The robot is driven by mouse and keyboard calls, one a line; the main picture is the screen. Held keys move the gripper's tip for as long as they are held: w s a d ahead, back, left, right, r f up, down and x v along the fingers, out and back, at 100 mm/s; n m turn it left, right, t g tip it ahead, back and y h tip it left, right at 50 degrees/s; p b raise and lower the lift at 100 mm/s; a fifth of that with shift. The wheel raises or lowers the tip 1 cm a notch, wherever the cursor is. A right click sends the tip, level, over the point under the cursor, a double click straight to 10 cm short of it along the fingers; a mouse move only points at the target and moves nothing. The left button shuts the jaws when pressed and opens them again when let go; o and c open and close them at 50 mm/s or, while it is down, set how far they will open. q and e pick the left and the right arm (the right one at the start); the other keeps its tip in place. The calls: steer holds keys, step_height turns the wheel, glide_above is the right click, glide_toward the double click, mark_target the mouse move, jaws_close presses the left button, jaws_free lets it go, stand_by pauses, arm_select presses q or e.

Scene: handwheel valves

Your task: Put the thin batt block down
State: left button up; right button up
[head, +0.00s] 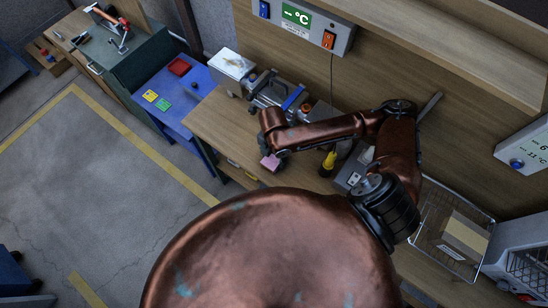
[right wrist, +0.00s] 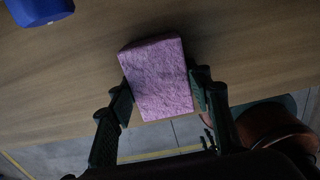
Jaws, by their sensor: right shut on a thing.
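The thin batt block (right wrist: 158,75) is a pink, speckled slab. My right gripper (right wrist: 162,92) is shut on it, with one finger against each side. In the head view the pink block (head: 271,162) shows below my right wrist, near the front edge of the wooden bench (head: 216,120). A dark shadow lies on the wood around its far end in the wrist view. I cannot tell whether the block touches the bench top or hangs just above it. My left gripper is not in view.
A clamp-like metal device with a blue bar (head: 292,97) stands behind the block. A yellow-and-black tool (head: 328,163) is to the right. A wire basket (head: 430,232) with a cardboard box (head: 465,236) is farther right. Bare wood lies left of the block.

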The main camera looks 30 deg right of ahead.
mark_target(273, 158)
steer(key=o, duration=1)
step_height(273, 158, up, 12)
steer(key=shift+r+p, duration=0.1)
steer(key=shift+p, duration=0.95)
